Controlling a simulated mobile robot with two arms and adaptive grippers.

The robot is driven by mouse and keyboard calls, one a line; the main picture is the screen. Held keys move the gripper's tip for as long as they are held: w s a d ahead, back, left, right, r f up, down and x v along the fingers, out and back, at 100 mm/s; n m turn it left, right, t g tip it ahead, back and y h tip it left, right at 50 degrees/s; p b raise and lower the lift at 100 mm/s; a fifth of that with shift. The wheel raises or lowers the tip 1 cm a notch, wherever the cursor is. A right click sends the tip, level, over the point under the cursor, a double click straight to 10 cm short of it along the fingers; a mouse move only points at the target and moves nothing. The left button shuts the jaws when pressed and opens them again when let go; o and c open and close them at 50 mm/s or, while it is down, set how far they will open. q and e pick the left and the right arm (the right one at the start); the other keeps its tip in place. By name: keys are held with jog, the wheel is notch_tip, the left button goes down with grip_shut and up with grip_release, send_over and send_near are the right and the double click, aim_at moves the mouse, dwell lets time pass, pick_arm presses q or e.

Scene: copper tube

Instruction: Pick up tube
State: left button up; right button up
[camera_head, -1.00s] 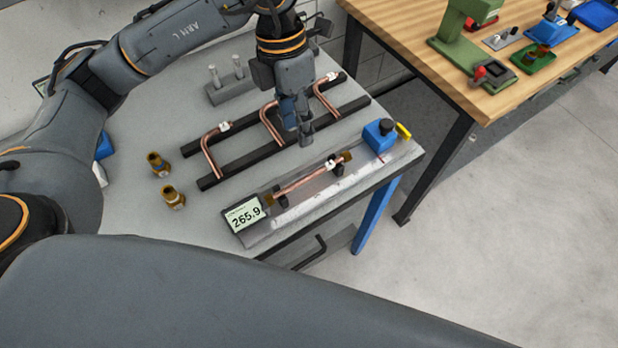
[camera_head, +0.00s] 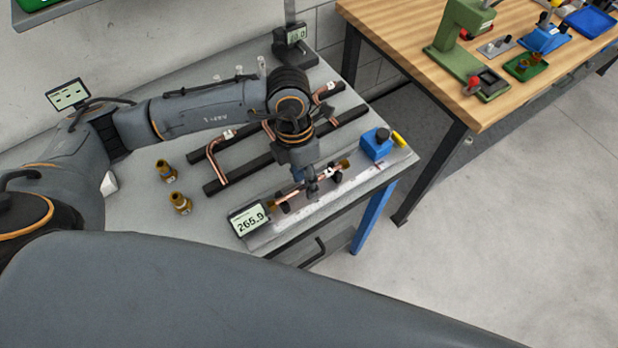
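A straight copper tube (camera_head: 292,195) with a white tag lies across black supports on the measuring fixture (camera_head: 300,212) at the table's front edge. The fixture's display (camera_head: 248,218) reads 265.9. My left gripper (camera_head: 312,190) points down over the middle of this tube, with its fingertips at the tube. Its fingers are small and partly hidden, so I cannot tell whether they grip it. Bent copper tubes (camera_head: 217,165) lie on the black rack (camera_head: 240,174) behind, partly covered by my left arm. My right gripper is not in view.
Two brass fittings (camera_head: 180,203) stand left of the rack. A blue block (camera_head: 376,143) sits at the fixture's right end. A wooden bench (camera_head: 410,40) with a green press (camera_head: 462,45) stands at upper right, across a gap.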

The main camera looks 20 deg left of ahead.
pick_arm(q)
grip_shut()
dwell(0.3)
jog(key=shift+w+r, duration=0.1)
jog(key=shift+r, duration=0.35)
notch_tip(320, 180, up, 2)
jog(key=shift+r+b, duration=0.15)
jog(key=shift+b, duration=0.35)
jog(key=w+d+r+b, duration=0.2)
jog(key=d+r, duration=0.3)
jog(key=d, duration=0.1)
jog(key=w+d+r+b, duration=0.3)
jog(key=d+r, duration=0.1)
jog(key=d, duration=0.3)
jog(key=shift+r, duration=0.4)
